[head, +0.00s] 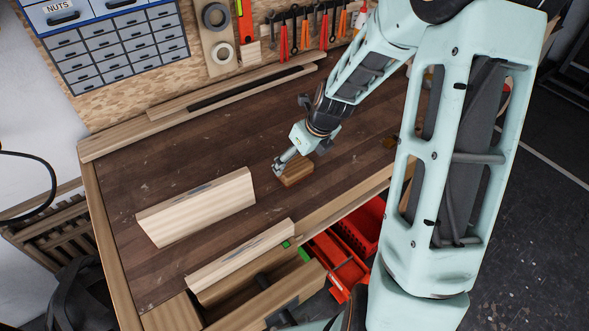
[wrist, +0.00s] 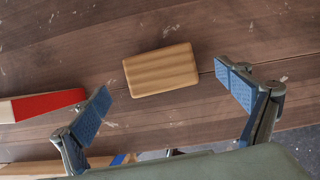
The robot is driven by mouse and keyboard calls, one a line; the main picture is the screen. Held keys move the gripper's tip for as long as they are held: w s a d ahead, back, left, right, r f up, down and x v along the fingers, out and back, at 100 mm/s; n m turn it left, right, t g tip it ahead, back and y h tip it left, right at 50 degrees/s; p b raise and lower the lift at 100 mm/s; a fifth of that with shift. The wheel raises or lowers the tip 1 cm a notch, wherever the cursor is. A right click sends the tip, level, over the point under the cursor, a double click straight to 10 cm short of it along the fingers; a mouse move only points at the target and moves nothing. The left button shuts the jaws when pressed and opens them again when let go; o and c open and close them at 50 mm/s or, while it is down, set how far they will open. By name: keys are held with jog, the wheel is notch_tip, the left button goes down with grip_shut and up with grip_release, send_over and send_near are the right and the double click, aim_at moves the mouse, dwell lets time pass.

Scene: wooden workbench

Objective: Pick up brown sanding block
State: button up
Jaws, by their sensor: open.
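The brown sanding block (head: 297,171) lies on the wooden workbench (head: 150,185), near its front edge. In the wrist view the sanding block (wrist: 161,70) is a light brown rectangle with rounded corners, lying slightly tilted in the picture. My gripper (head: 281,166) is at the block's left side in the head view and partly covers it. In the wrist view my gripper (wrist: 168,98) is open, with its two blue-padded fingers apart. The block shows in the space between and beyond the fingertips, with clear gaps on both sides. Nothing is held.
Two pale wooden boards (head: 197,207) (head: 240,256) lie left of the block. Red bins (head: 335,262) are below the bench front. A red-and-wood item (wrist: 45,104) is by the left finger in the wrist view. The bench's back middle is clear.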

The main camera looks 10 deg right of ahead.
aim_at(295, 165)
jog(key=shift+x, duration=2.55)
jog(key=shift+s, duration=0.1)
jog(key=c, duration=1.3)
jog(key=shift+r+p, duration=0.1)
jog(key=shift+p, duration=0.25)
